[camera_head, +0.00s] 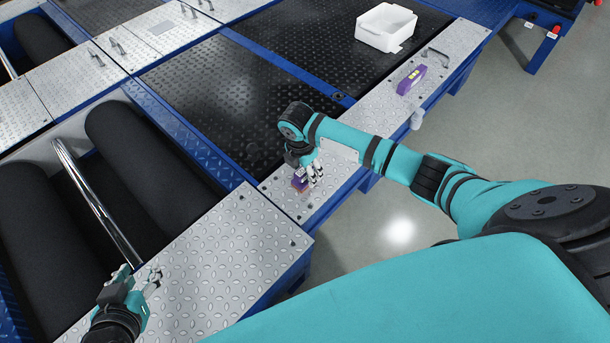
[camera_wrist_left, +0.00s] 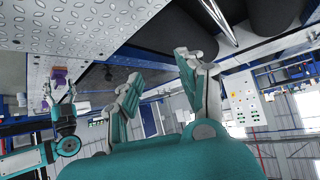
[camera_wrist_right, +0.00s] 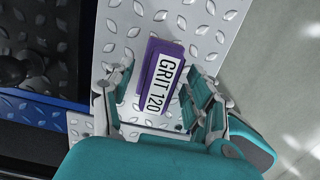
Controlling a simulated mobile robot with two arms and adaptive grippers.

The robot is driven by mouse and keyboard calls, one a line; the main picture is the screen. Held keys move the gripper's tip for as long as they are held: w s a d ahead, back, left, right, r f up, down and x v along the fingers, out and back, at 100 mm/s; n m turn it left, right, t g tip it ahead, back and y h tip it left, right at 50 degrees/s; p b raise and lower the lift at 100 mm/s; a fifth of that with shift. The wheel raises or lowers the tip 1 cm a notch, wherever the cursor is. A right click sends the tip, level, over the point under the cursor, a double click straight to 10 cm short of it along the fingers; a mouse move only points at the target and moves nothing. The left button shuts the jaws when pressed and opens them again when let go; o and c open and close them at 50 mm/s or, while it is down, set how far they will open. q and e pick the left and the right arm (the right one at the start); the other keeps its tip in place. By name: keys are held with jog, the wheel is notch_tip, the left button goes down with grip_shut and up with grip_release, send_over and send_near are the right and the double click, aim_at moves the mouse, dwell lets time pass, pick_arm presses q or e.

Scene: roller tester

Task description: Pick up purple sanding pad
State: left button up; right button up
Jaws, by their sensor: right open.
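The purple sanding pad (camera_head: 299,183) sits on the metal plate strip. In the right wrist view, the pad (camera_wrist_right: 165,80) shows a white label reading GRIT 120. My right gripper (camera_head: 308,172) is at the pad and open. In its wrist view, the fingers (camera_wrist_right: 158,88) stand on either side of the pad, with a visible gap at the left finger. Contact on the right side is hard to tell. My left gripper (camera_head: 139,275) is open and empty over the lower-left plate. The pad also shows small in the left wrist view (camera_wrist_left: 59,77).
A white bin (camera_head: 385,27) stands on the dark deck. Black rollers (camera_head: 135,150) lie in a recess at left. Open floor lies right.

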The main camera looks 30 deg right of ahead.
aim_at(312, 167)
grip_shut()
pick_arm(q)
jog(key=shift+s, duration=0.1)
pick_arm(e)
jog(key=shift+r, duration=0.1)
jog(key=shift+r, duration=0.1)
notch_tip(312, 167, up, 4)
jog(key=shift+s+f+p, duration=0.15)
jog(key=shift+f+p, duration=0.05)
jog(key=shift+p, duration=0.9)
jog(key=shift+s+d+p, duration=0.2)
jog(key=shift+s, duration=0.3)
jog(key=shift+s+d+p, duration=0.15)
jog(key=shift+s+d, duration=0.05)
jog(key=shift+s, duration=0.3)
pick_arm(q)
jog(key=s+a+f+g+y+p, duration=0.25)
jog(key=s+g, duration=0.35)
jog(key=s, duration=0.4)
jog(key=s+x, duration=0.1)
jog(key=x, duration=0.5)
jog(key=shift+w+f+g+h+p, duration=0.15)
jog(key=shift+f+g+h+p, duration=0.15)
jog(key=shift+f+h+p, duration=0.2)
pick_arm(e)
jog(key=s+d+r, duration=0.1)
jog(key=s+d, duration=0.3)
jog(key=s, duration=0.8)
jog(key=shift+s+d, duration=0.15)
jog(key=shift+s, duration=0.25)
